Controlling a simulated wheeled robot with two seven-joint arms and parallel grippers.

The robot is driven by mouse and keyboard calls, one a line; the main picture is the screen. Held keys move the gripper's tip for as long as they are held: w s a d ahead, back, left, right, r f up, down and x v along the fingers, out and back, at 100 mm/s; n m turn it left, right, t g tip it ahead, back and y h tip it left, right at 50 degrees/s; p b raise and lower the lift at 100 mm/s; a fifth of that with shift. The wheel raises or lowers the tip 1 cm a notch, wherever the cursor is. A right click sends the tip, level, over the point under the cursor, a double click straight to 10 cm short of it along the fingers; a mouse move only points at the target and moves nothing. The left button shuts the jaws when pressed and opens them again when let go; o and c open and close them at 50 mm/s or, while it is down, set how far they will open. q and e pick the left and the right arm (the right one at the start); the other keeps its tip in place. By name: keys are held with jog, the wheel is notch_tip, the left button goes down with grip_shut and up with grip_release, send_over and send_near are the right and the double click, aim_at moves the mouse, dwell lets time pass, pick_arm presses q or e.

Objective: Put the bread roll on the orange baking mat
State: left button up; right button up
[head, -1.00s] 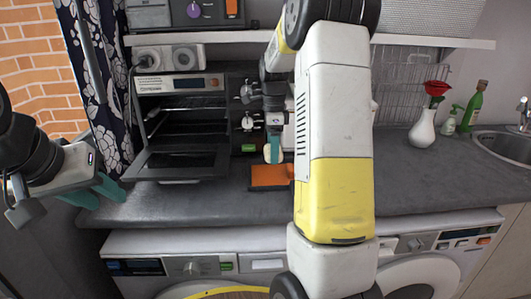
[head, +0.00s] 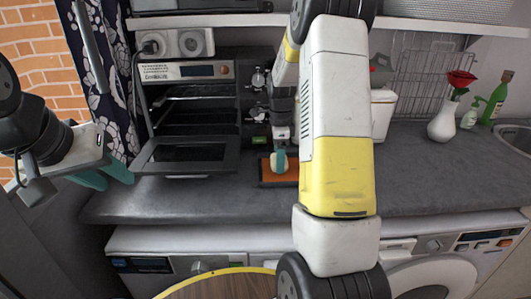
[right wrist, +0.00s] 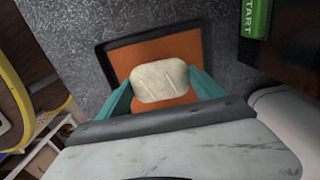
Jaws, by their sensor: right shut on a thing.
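The pale bread roll (right wrist: 160,82) is between the teal fingers of my right gripper (right wrist: 161,90), which is shut on it. In the right wrist view the orange baking mat (right wrist: 125,56) with a dark rim lies beneath the roll. In the head view my right gripper (head: 278,160) holds the roll low over the mat (head: 291,178); I cannot tell whether the roll touches it. My right arm hides the mat's right end. My left gripper (head: 104,173) is open and empty at the counter's left end.
An oven (head: 187,120) with its door folded down stands left of the mat. A coffee machine (head: 258,105) is behind the mat. A white vase with a red flower (head: 443,122), a green bottle (head: 496,98) and a sink are at the right. The front counter (head: 215,205) is clear.

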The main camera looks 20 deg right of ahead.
jog(key=shift+f, duration=0.4)
jog(key=o, duration=1.4)
jog(key=shift+f, duration=0.1)
jog(key=shift+c, duration=0.2)
notch_tip(320, 180, up, 12)
jog(key=s+a+r+n+t+y, duration=0.1)
jog(key=s+a+r+n, duration=0.2)
jog(key=s+r+n, duration=0.15)
jog(key=s+a+r+n+t, duration=0.2)
jog(key=s+a+r+n, duration=0.15)
jog(key=s+n, duration=0.2)
jog(key=s+a+n+t+y, duration=0.1)
jog(key=s+a+n+t, duration=0.2)
jog(key=s+n, duration=0.8)
jog(key=s+a, duration=0.2)
jog(key=s, duration=0.2)
jog(key=shift+a+r+n, duration=0.15)
jog(key=shift+a+n, duration=0.15)
jog(key=shift+a, duration=0.05)
